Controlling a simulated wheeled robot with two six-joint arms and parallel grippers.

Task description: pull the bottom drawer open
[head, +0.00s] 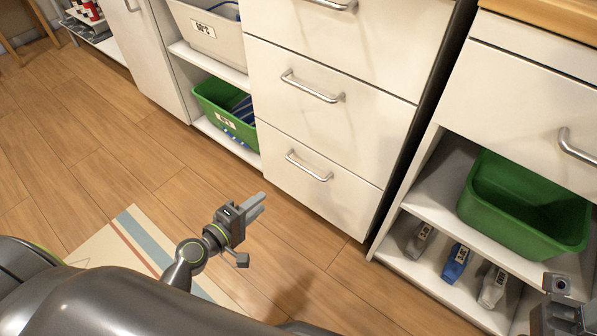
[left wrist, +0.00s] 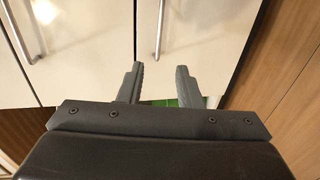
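The bottom drawer (head: 330,190) is the lowest white front of the middle cabinet in the head view, and it looks flush with the cabinet. Its silver bar handle (head: 309,167) runs across its upper part. My left gripper (head: 258,206) is in front of the drawer, to the lower left of the handle and apart from it. In the left wrist view its two fingers (left wrist: 158,72) are spread with nothing held. White fronts with bar handles lie beyond them; I cannot tell which drawers these are. My right gripper (head: 562,312) is partly cut off at the lower right corner.
Two more drawers (head: 330,112) sit above. A green bin (head: 210,97) stands on a low shelf to the left. Another green bin (head: 520,215) is on the right shelf, above several bottles (head: 457,264). A striped rug (head: 150,240) lies on the wood floor. Floor before the drawer is clear.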

